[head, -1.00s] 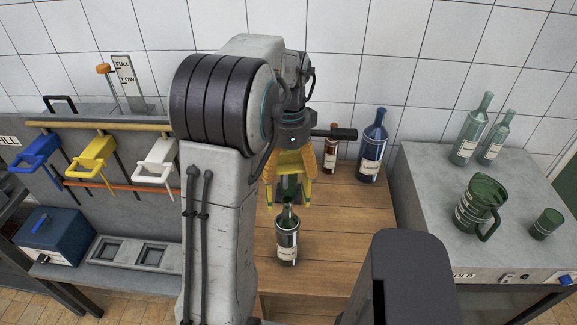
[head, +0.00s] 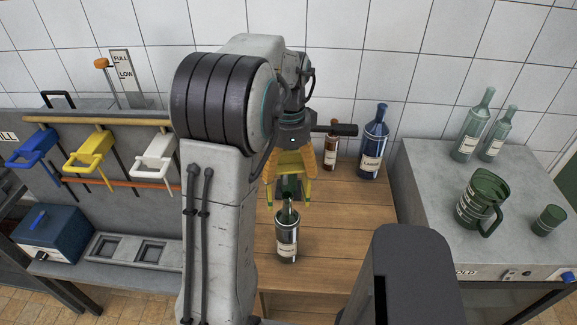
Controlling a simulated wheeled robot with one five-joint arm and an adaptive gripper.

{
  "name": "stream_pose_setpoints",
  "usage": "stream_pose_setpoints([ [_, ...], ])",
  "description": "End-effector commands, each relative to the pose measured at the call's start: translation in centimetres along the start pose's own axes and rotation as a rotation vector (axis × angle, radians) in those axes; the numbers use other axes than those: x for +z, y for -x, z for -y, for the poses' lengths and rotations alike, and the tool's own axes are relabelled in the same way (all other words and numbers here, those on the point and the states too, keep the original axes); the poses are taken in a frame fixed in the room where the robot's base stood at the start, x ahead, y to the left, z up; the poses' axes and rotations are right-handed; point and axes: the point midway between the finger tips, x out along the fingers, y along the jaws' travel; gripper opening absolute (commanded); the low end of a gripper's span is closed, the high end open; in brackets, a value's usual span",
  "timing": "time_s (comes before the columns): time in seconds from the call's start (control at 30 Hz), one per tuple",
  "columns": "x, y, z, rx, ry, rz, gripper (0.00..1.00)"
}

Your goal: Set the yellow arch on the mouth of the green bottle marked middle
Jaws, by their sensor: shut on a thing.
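A dark green bottle with a pale label (head: 287,236) stands upright on the counter, just below and in front of the arch in the picture. Its label is too small to read.
A brown bottle (head: 331,150) and a dark blue bottle (head: 373,145) stand at the back of the wooden counter (head: 345,225). A grey bench (head: 425,180) at right holds green bottles, a jug (head: 482,200) and a cup. Blue, yellow and white levers (head: 92,153) are at left.

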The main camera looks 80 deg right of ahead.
Motion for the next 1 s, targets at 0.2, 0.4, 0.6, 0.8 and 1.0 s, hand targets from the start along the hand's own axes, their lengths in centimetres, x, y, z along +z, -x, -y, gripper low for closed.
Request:
stream_pose_setpoints([
  [0.2, 0.0, -0.5, 0.0, 0.0, 0.0, 0.0, 0.5],
  [0.4, 0.0, -0.8, 0.0, 0.0, 0.0, 0.0, 0.5],
  [0.6, 0.0, -1.2, 0.0, 0.0, 0.0, 0.0, 0.5],
  [0.8, 0.0, -1.5, 0.0, 0.0, 0.0, 0.0, 0.5],
  [1.0, 0.0, -1.9, 0.1, 0.0, 0.0, 0.0, 0.5],
])
